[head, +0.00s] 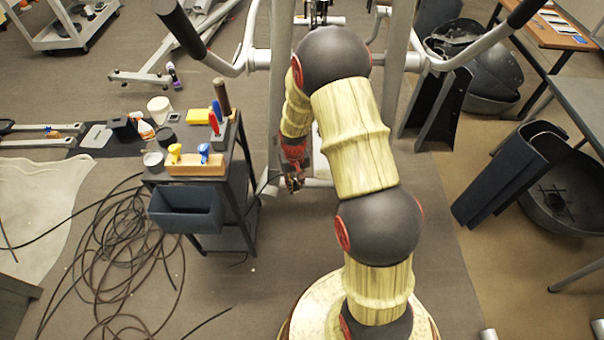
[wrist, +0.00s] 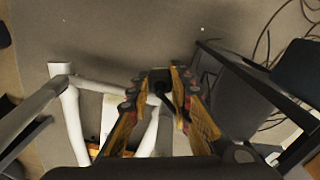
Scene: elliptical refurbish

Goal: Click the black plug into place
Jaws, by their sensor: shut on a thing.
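My gripper (head: 293,183) hangs low in front of the elliptical's frame in the head view, just right of the small tool stand. In the wrist view its fingers (wrist: 163,84) are closed around a small black plug (wrist: 160,77), which sits between the fingertips. A dark cable seems to run from the plug between the fingers. The elliptical's white frame tubes (wrist: 72,118) lie below and left of the fingertips. The plug is too small to make out in the head view. I cannot make out a socket for it in either view.
A dark stand (head: 240,180) with a blue-grey bin (head: 186,210) and several tools stands left of my gripper. Coiled black cables (head: 120,260) lie on the floor. The elliptical's uprights (head: 281,80) rise behind my arm. Dark covers (head: 515,175) lie to the right.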

